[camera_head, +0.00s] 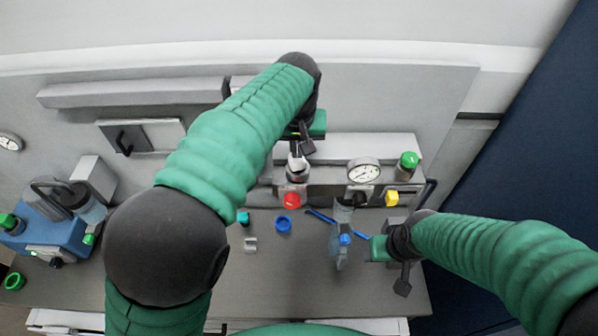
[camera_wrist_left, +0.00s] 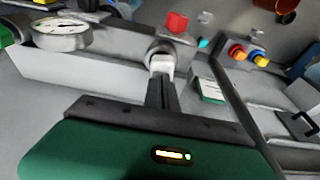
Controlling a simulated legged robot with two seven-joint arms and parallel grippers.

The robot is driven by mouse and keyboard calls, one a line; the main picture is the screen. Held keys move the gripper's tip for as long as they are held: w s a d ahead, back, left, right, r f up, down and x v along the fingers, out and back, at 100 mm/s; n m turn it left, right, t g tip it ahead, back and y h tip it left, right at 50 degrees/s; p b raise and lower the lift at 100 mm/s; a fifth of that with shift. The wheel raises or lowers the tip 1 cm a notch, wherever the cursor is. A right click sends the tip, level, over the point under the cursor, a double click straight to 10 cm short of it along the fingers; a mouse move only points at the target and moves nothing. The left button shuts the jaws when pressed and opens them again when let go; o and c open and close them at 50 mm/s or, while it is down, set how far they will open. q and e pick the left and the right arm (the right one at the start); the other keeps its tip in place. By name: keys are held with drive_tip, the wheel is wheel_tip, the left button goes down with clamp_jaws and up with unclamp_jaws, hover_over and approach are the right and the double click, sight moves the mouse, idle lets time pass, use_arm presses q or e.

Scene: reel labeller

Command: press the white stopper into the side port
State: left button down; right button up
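The white stopper (camera_wrist_left: 161,66) is at the tips of my left gripper (camera_wrist_left: 161,88) in the left wrist view. The fingers are close together on it. The stopper is at the mouth of a round grey collar, the side port (camera_wrist_left: 180,39); how deep it sits is hidden. In the head view the white stopper (camera_head: 297,163) shows small below my left gripper (camera_head: 300,147), above the red knob. My right gripper (camera_head: 402,284) hangs over the right part of the bench, apart from the port. Its fingers overlap, so its opening cannot be told.
The panel carries a gauge (camera_head: 364,171), a red knob (camera_head: 291,200), a yellow knob (camera_head: 391,198) and a green-capped part (camera_head: 408,164). A blue machine (camera_head: 55,235) stands at left.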

use_arm(q)
drive_tip(key=shift+a, duration=0.15)
drive_tip(key=shift+r, duration=0.1)
drive_tip(key=r+p, duration=0.5)
drive_tip(key=shift+d, duration=0.2)
drive_tip(key=shift+a+r+p, duration=0.15)
drive_tip(key=shift+r+p, duration=0.65)
drive_tip(key=shift+r, duration=0.1)
